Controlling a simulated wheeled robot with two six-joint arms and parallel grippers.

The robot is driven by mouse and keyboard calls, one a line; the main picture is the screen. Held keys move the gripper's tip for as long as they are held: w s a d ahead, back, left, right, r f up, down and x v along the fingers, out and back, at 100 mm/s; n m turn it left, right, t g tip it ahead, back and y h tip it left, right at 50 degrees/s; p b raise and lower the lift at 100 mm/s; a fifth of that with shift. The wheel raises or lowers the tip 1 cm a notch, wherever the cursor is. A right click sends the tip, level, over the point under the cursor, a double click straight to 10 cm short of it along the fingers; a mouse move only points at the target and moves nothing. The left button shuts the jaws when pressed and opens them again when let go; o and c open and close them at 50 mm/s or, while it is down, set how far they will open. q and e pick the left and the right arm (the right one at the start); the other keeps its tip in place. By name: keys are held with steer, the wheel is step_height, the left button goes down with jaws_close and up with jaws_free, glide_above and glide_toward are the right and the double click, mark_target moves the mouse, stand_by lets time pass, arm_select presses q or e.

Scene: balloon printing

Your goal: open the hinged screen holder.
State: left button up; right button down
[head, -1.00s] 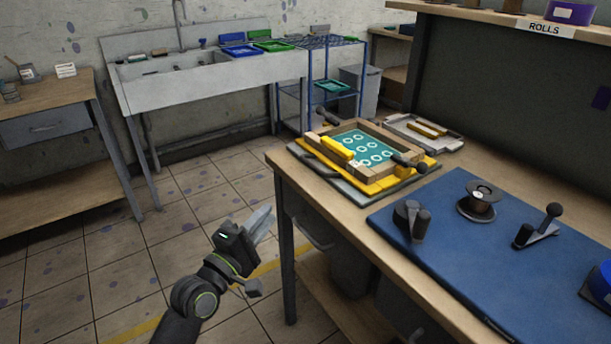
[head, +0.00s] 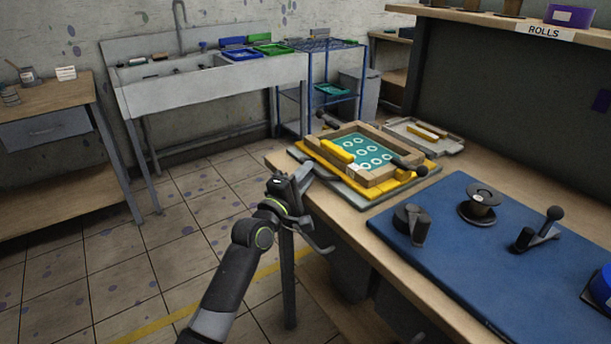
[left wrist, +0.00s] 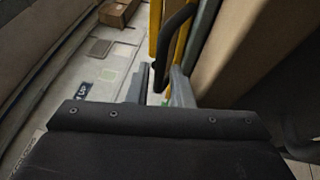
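The hinged screen holder (head: 384,180) is a wooden frame around a teal screen (head: 368,150) with pale rings. It lies flat over a yellow base on a grey board near the table's corner. One black handle (head: 410,168) sticks out at its near right, another (head: 327,119) at its far left. My left gripper (head: 303,176) is at the table's front left corner, just left of the holder's near edge. My right gripper is not in view.
A yellow bar (head: 337,151) lies on the frame's left side. A grey tray (head: 424,134) stands behind. A blue mat (head: 455,250) with a spool (head: 481,200) and a lever (head: 540,232) fills the right. Open floor lies left of the table.

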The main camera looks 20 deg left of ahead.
arm_select(q)
steer(key=shift+w, duration=0.1)
jaws_close()
steer(key=shift+r, duration=0.1)
